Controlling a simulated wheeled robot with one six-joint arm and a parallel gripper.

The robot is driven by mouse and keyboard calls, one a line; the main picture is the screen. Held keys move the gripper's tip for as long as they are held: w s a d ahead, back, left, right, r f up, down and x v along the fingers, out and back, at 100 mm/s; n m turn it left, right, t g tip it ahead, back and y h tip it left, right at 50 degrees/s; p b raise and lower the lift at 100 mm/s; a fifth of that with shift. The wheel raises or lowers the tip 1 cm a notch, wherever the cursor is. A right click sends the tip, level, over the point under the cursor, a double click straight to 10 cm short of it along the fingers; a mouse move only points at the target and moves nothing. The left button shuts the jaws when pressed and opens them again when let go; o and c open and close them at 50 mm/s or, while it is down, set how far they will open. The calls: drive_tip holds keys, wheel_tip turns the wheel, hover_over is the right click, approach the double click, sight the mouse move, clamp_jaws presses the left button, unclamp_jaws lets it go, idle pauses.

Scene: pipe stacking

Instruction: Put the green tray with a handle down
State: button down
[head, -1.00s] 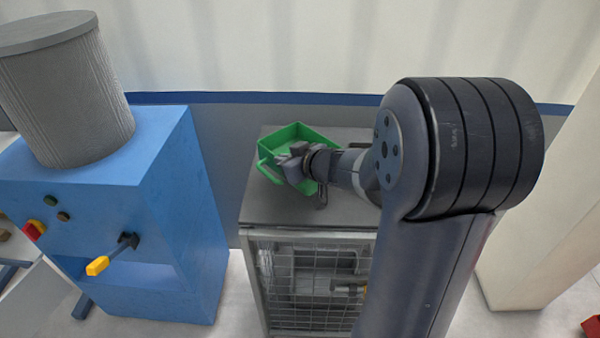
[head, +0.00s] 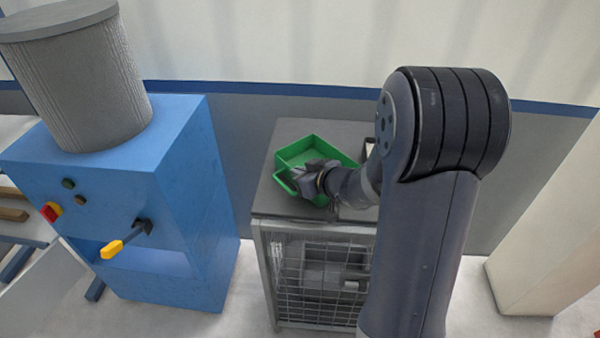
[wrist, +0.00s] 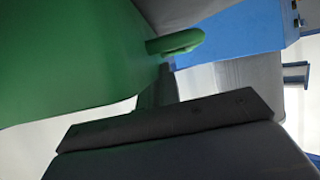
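The green tray (head: 320,152) is over the grey cabinet's top (head: 272,204) in the head view, its open side up. Its handle (head: 281,179) shows at its near left corner. My gripper (head: 305,182) is at that handle and appears shut on it, though my arm and gripper hide part of the grip. In the wrist view the tray's green wall (wrist: 70,50) fills the upper left and the handle's end (wrist: 180,42) shows beyond a dark gripper part. I cannot tell whether the tray's underside touches the cabinet top.
A blue machine (head: 180,170) with a yellow-tipped lever (head: 112,249) and a grey drum (head: 85,85) stands to the left. A wall is close behind the cabinet. A pale column (head: 550,240) stands on the right. My arm covers the cabinet's right side.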

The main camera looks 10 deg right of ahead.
drive_tip(key=shift+f, duration=0.1)
drive_tip(key=c, duration=1.6)
unclamp_jaws()
drive_tip(key=shift+c, duration=0.2)
